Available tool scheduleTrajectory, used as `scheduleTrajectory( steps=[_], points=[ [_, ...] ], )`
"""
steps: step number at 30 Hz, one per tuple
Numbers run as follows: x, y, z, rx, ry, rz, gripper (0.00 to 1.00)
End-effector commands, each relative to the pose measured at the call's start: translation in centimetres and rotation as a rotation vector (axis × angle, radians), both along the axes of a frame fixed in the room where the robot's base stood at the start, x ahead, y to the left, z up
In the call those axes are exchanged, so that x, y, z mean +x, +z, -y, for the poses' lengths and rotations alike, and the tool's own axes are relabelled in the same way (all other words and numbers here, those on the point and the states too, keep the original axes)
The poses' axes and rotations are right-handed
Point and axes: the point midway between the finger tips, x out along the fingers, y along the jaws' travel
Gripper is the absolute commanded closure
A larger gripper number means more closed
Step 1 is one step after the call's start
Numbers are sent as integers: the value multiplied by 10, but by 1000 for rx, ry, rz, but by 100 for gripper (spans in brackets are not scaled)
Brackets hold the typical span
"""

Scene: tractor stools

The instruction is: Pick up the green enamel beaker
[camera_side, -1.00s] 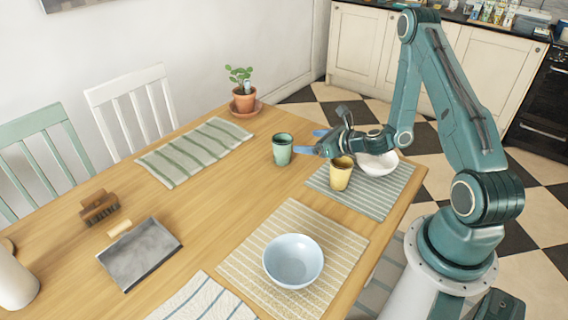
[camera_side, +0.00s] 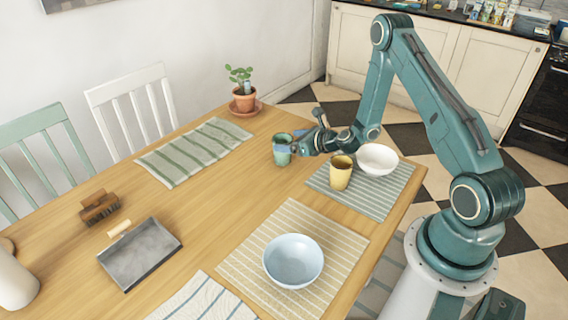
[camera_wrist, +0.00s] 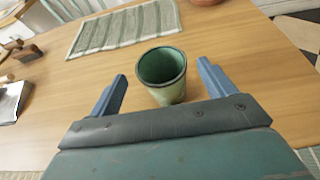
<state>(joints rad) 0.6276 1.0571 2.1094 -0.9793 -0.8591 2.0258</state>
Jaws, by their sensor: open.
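The green enamel beaker (camera_side: 282,152) stands upright on the wooden table in the side view. In the wrist view the beaker (camera_wrist: 163,76) shows its open, dark-rimmed mouth. In the wrist view my gripper (camera_wrist: 161,80) is open, with one blue finger on each side of the beaker. Gaps show between both fingers and the beaker.
A yellow cup (camera_side: 341,174) and a white bowl (camera_side: 377,159) stand right of the beaker, near my arm. A potted plant (camera_side: 244,97) stands behind. Bare table lies left of the beaker.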

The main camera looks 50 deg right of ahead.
Motion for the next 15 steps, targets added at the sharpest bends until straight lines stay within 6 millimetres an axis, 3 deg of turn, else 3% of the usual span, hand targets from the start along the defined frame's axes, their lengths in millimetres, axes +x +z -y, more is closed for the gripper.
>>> scheduleTrajectory(
  steps=[15],
  points=[
    [14,-5,0,-1,1,1,18]
  ],
)
